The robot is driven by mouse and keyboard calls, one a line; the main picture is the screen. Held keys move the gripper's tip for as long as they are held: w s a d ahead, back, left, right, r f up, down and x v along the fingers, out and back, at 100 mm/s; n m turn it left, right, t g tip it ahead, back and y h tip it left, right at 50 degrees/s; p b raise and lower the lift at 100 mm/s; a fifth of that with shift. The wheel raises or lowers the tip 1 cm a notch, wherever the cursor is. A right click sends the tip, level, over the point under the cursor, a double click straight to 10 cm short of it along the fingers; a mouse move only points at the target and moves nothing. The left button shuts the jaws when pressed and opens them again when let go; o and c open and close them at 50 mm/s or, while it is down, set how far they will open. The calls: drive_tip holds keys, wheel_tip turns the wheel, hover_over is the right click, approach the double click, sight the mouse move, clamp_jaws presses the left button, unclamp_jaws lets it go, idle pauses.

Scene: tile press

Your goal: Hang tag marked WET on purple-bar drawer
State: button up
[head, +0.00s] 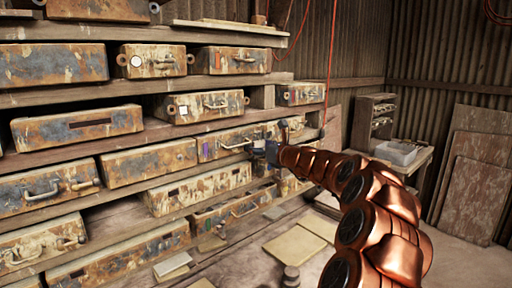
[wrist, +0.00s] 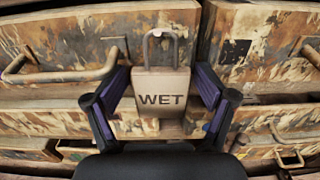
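The tag marked WET (wrist: 160,98) is a tan plate with a metal loop on top. In the wrist view, that handle (wrist: 65,76) runs left of the tag, and a bit of purple shows at the left edge. The tag's loop is right of the handle, apparently apart from it. In the head view my gripper (head: 268,146) is at this drawer's right end.
Similar rusty drawers fill the wooden shelves, including one with a white square (head: 205,105) above. In the wrist view, a drawer with a black square (wrist: 236,52) is at the right. Flat boards (head: 295,245) lie below. A grey bin (head: 397,152) stands on a bench at the right.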

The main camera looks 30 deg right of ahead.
drive_tip(key=s, duration=0.4)
drive_tip(key=s+d, duration=0.1)
drive_tip(key=s, duration=0.1)
drive_tip(key=shift+s, duration=0.9)
drive_tip(key=shift+f, duration=0.1)
